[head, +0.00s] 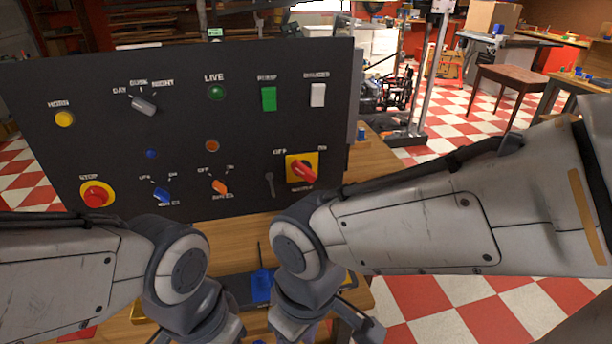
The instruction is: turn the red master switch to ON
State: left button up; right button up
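The red master switch (304,172) is a red handle on a yellow square plate at the lower right of a black panel (180,125). Its handle lies diagonally, from upper left to lower right; the upper-left end is on the side of the OFF label. The ON label is at the plate's upper right. My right gripper (340,318) is below the panel, at the bottom edge, with its fingertips not clearly visible. My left wrist is to its left, also below the panel, and the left gripper's fingers are out of frame. Neither arm visibly touches the switch.
The panel also has a red stop button (96,194), a blue knob (162,195), an orange knob (220,187), a green rocker (268,99) and a white rocker (318,95). A blue object (262,284) is on the wooden table (236,238) between my wrists.

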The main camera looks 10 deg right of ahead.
aim_at(302, 168)
jog(key=u, duration=1.9)
jog(key=k, duration=0.6)
jog(key=z, duration=1.35)
